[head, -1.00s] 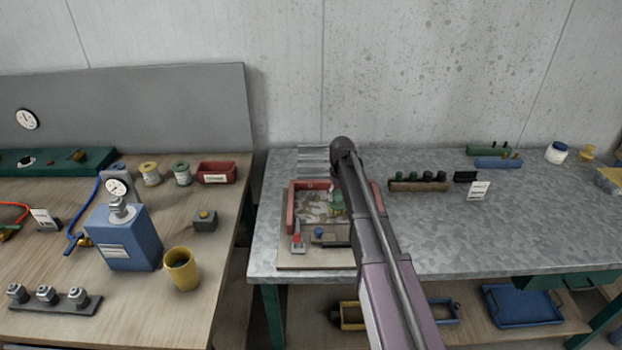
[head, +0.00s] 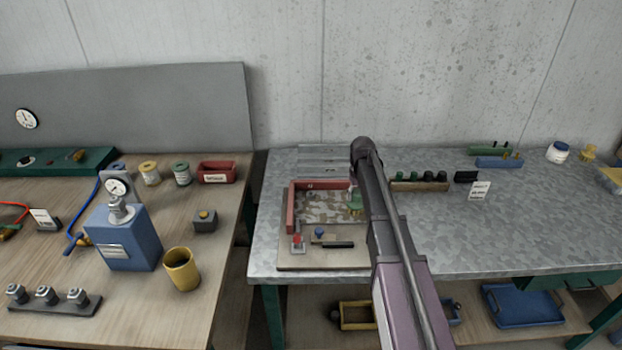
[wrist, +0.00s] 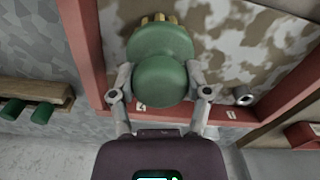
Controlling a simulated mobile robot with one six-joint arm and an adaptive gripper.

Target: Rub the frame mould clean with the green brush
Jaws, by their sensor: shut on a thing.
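The frame mould (head: 291,208) is a red-walled frame on a board on the metal table. Its floor (head: 325,203) is mottled brown and pale; the wrist view shows the same blotchy surface (wrist: 245,40). The brush is over the mould floor, close to one red wall (wrist: 85,45). I cannot tell whether the bristles touch the surface.
A rack with several green-topped items (head: 420,184) stands right of the mould.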

